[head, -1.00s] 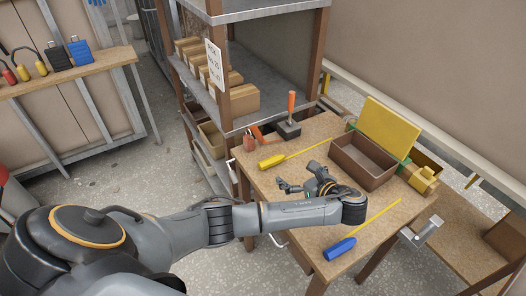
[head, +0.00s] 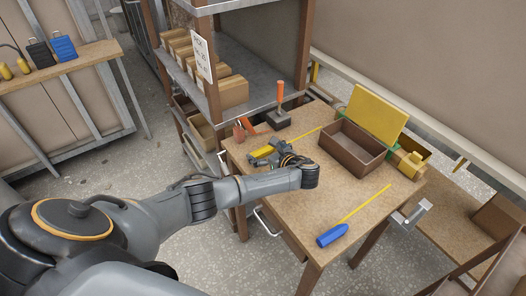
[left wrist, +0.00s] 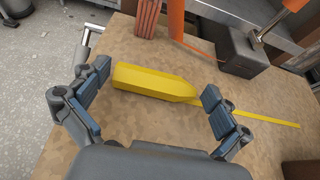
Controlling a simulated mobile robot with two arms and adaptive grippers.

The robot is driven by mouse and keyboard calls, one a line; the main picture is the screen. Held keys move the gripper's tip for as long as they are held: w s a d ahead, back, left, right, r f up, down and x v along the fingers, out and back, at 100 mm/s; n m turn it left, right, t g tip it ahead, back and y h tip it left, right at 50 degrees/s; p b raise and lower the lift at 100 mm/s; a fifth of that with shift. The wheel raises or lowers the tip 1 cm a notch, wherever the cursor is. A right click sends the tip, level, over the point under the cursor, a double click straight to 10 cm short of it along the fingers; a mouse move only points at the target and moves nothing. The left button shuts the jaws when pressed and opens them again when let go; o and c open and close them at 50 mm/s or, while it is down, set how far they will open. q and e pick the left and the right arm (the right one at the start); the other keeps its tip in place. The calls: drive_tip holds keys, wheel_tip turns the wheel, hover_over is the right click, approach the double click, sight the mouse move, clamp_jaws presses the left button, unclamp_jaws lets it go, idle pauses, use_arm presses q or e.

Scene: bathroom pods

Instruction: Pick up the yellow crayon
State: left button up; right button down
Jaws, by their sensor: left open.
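The yellow thing (left wrist: 150,82) looks more like a screwdriver than a crayon, with a thick faceted handle and a long thin yellow shaft. It lies flat on the wooden workbench; in the head view its handle (head: 262,151) is partly hidden by my left gripper (head: 270,158). In the left wrist view my left gripper (left wrist: 156,88) is open, one finger near the handle's left end and the other near where the handle narrows to the shaft. The fingers are not closed on it. My right gripper is not in view.
An orange-handled tool with a dark block (head: 279,112) stands behind the yellow thing. A brown open box (head: 352,157) sits to the right. A blue-handled tool with a yellow shaft (head: 333,235) lies at the front. A shelf unit (head: 215,75) rises behind left.

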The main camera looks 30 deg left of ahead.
use_arm(q)
drive_tip(key=shift+w+a+f, duration=0.25)
drive_tip(key=shift+a, duration=0.3)
drive_tip(key=c, duration=0.8)
drive_tip(key=shift+r, duration=0.1)
